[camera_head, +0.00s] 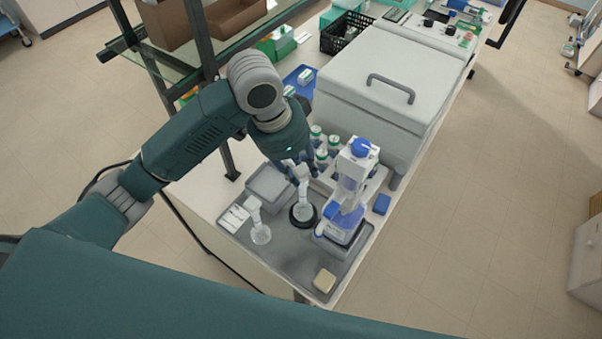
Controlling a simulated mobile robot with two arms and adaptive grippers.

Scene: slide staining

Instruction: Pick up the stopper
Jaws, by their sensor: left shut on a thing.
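My left gripper (300,163) reaches down over the grey tray and is shut on the small pale stopper (302,171) at the top of a clear flask. This flask (303,210) stands upright in a black ring on the tray. The stopper is small and partly hidden by the fingers, and I cannot tell whether it still sits in the neck. A second clear flask (261,233) with a white top stands to the left of it. My right gripper is not in view.
A white and blue instrument (349,195) stands close on the right of the flask. Several green-capped bottles (321,155) stand behind. A large grey lidded box (375,85) fills the bench beyond. A beige block (324,281) lies at the front of the grey tray (285,270).

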